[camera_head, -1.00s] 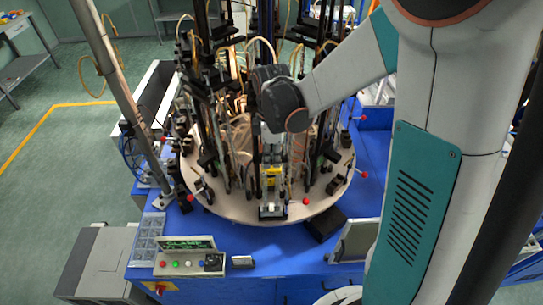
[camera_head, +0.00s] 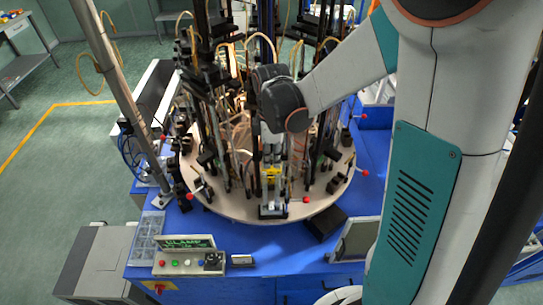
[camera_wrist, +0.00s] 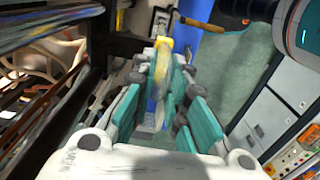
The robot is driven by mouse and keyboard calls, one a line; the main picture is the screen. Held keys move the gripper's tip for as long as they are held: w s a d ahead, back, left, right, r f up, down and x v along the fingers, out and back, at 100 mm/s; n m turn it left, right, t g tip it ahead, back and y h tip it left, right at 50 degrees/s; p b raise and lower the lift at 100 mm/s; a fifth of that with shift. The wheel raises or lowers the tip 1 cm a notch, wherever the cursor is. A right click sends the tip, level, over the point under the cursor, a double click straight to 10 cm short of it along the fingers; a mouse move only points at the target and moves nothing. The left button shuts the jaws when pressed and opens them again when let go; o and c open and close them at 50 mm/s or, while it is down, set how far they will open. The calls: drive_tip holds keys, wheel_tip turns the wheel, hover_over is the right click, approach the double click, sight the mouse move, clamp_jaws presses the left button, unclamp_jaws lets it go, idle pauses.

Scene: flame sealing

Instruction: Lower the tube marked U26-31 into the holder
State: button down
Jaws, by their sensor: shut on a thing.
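My gripper (camera_head: 271,168) hangs over the front edge of the round plate, fingers pointing down. In the wrist view, its grey and teal fingers (camera_wrist: 166,88) are closed in on a slim pale tube (camera_wrist: 160,78), mostly hidden between them. Any marking on the tube is unreadable. A yellow part (camera_wrist: 163,46) shows beyond the fingertips; it also shows in the head view (camera_head: 270,173). The holder (camera_head: 272,210) appears to be the small upright station at the plate's front edge, below my gripper. I cannot tell whether the tube touches it.
The round plate (camera_head: 230,206) carries several dark posts and hoses close behind and beside my gripper. Red-knobbed levers (camera_head: 306,199) stick out at its rim. A control box (camera_head: 188,262) with a green display sits on the blue table (camera_head: 290,262) in front.

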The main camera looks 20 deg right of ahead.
drive_tip(key=shift+f+b, duration=1.05)
drive_tip(key=shift+f, duration=0.05)
drive_tip(key=c, duration=1.5)
unclamp_jaws()
drive_tip(key=shift+r, duration=0.2)
drive_tip(key=shift+r+p, duration=1.4)
drive_tip(key=shift+r, duration=0.7)
wheel_tip(320, 180, up, 12)
drive_tip(key=shift+s, duration=0.1)
